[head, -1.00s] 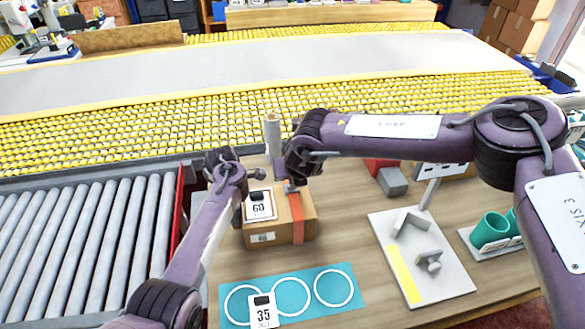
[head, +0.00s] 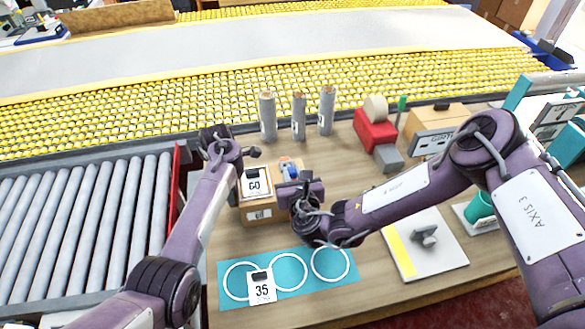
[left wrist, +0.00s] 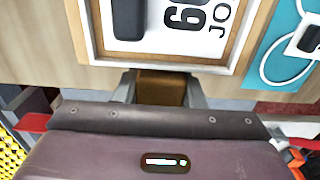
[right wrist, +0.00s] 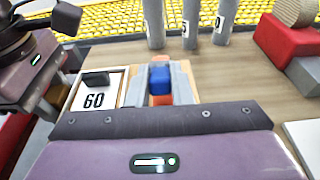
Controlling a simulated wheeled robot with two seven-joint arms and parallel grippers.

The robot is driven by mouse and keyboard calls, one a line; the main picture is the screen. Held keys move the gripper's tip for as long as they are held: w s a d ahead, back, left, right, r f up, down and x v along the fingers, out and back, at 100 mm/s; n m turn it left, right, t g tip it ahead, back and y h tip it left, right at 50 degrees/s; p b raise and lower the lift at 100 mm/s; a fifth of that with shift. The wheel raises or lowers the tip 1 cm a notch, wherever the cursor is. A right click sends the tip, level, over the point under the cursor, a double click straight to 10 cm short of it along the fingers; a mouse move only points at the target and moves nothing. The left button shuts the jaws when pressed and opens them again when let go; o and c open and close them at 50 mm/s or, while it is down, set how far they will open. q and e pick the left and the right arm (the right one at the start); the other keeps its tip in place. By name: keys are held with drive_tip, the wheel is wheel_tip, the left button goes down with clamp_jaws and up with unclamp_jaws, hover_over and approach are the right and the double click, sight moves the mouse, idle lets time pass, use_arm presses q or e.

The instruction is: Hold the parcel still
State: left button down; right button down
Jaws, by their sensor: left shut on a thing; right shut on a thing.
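The parcel (head: 258,215) is a brown cardboard box on the wooden bench, with a white card marked 60 (head: 255,183) on top. The card also shows in the left wrist view (left wrist: 165,35). My left gripper (left wrist: 160,88) is at the parcel's left side, its fingers shut on a brown part that looks like the parcel's cardboard. My right gripper (right wrist: 160,88) is over the parcel's right part, shut on a small blue thing (right wrist: 160,76) with orange beside it. In the head view, my right gripper and wrist hide the parcel's right end.
A teal mat (head: 345,283) with white rings and a 35 card (head: 262,287) lies in front. Several grey cylinders (head: 298,115) stand behind. A red tape dispenser (head: 374,130) is behind right, a light fixture plate (head: 425,262) right. A roller conveyor (head: 80,235) is at left.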

use_arm(q)
drive_tip(key=shift+d+r, duration=0.1)
drive_tip(key=shift+d, duration=0.2)
use_arm(e)
drive_tip(key=shift+s+a+f+t+y, duration=0.15)
drive_tip(key=shift+s+a+f+t, duration=0.1)
drive_tip(key=shift+f+t, duration=0.25)
drive_tip(key=shift+s+a+f+t+y, duration=0.15)
drive_tip(key=shift+s+f+t, duration=0.1)
drive_tip(key=shift+f+t, duration=0.2)
drive_tip(key=shift+s+a+f+t, duration=0.15)
drive_tip(key=shift+a+f+t, duration=0.1)
drive_tip(key=shift+a+t, duration=0.25)
drive_tip(key=shift+d+f+t, duration=0.15)
drive_tip(key=shift+d+t, duration=0.3)
drive_tip(key=shift+d, duration=0.25)
use_arm(q)
drive_tip(key=shift+a, duration=0.1)
use_arm(e)
drive_tip(key=c, duration=1.3)
unclamp_jaws()
drive_tip(key=shift+d, duration=0.1)
drive_tip(key=shift+c, duration=0.2)
drive_tip(key=shift+o, duration=0.3)
drive_tip(key=shift+d, duration=0.15)
use_arm(q)
drive_tip(key=shift+a, duration=0.1)
use_arm(e)
drive_tip(key=shift+f, duration=0.1)
